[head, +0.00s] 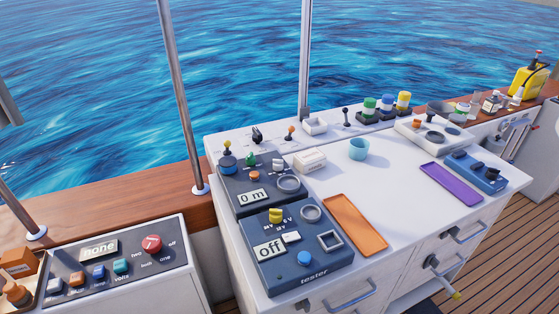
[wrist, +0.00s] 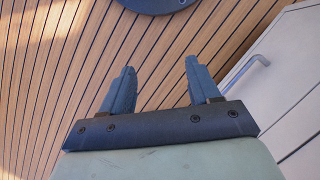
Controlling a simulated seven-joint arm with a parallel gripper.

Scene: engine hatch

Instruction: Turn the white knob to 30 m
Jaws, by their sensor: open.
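A dark grey panel (head: 232,203) stands at the left end of the white counter in the head view. Its display (head: 252,197) reads "0 m". A small white knob (head: 277,164) sits near the panel's back right edge; its pointing direction is too small to tell. My gripper (wrist: 160,75) shows only in the wrist view. Its two fingers are apart with nothing between them, above the plank deck, away from the panel. I do not see it in the head view.
Blue (head: 228,163), green (head: 250,160) and orange (head: 255,176) controls crowd the white knob. A white box (head: 310,160) stands to its right. The tester panel (head: 295,250) is in front. An orange tray (head: 356,224) and a cyan cup (head: 359,149) lie further right.

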